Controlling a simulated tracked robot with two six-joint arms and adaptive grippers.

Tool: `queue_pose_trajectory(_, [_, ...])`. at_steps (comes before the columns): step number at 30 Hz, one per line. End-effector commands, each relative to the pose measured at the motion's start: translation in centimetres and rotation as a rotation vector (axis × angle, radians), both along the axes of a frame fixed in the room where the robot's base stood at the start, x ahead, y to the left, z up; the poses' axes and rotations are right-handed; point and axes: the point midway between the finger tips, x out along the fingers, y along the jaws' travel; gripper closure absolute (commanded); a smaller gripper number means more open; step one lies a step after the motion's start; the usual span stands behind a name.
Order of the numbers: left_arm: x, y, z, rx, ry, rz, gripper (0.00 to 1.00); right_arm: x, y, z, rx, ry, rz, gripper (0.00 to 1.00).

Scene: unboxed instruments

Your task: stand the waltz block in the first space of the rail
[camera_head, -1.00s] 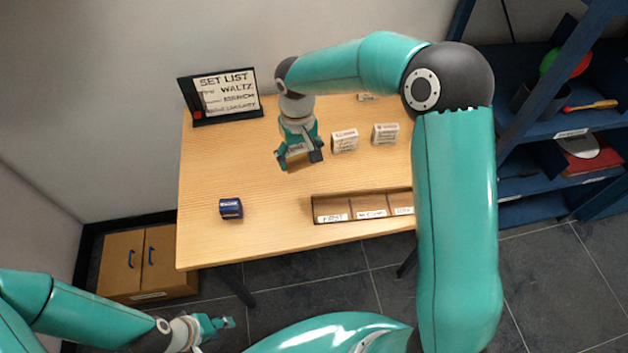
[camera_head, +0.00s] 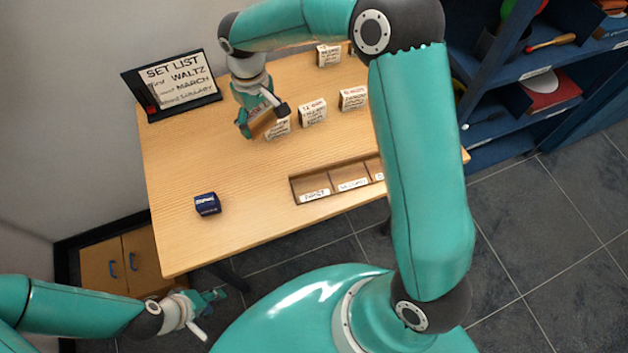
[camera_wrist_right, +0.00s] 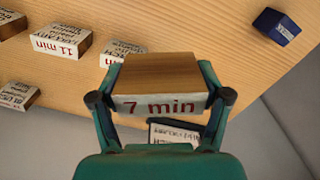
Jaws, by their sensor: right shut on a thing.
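My right gripper (camera_head: 262,120) is shut on a wooden block (camera_head: 264,125) and holds it tilted above the table, beside the standing blocks. In the right wrist view the held block (camera_wrist_right: 152,78) shows a bare wood face and a white side reading "7 min"; its name is not visible there. The rail (camera_head: 292,190) is a wooden tray near the table's front edge. Its first space (camera_head: 312,183), labelled FIRST, is empty; the second, beside it, is also empty. My arm hides its right end. My left gripper (camera_head: 205,305) is low, off the table's front; its opening is unclear.
Labelled blocks stand on the table (camera_head: 180,155), including one (camera_head: 313,112) right of my gripper and one (camera_head: 328,55) at the back. A set list board (camera_head: 172,82) names WALTZ first. A dark blue item (camera_head: 207,204) lies front left. Table between gripper and rail is clear.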

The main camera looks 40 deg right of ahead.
Motion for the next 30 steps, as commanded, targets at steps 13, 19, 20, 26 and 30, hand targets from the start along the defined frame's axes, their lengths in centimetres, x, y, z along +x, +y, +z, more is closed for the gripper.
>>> queue_pose_trajectory(13, [0.0,0.0,-2.1,0.0,0.0,0.0,0.6,-4.8,-1.8,4.5,-0.004,-0.001,1.078,0.59])
queue_pose_trajectory(19, [0.0,0.0,-3.0,0.0,0.0,0.0,0.6,-7.6,-2.6,6.2,-0.003,0.0,1.617,0.59])
queue_pose_trajectory(20, [0.0,0.0,-3.1,0.0,0.0,0.0,0.6,-8.0,-2.8,6.4,-0.003,0.0,1.698,0.59])
queue_pose_trajectory(26, [0.0,0.0,-3.9,0.0,0.0,0.0,0.6,-10.8,-3.5,7.7,-0.002,0.001,2.213,0.59])
queue_pose_trajectory(30, [0.0,0.0,-4.3,0.0,0.0,0.0,0.6,-12.4,-3.8,8.3,0.001,0.001,2.487,0.59])
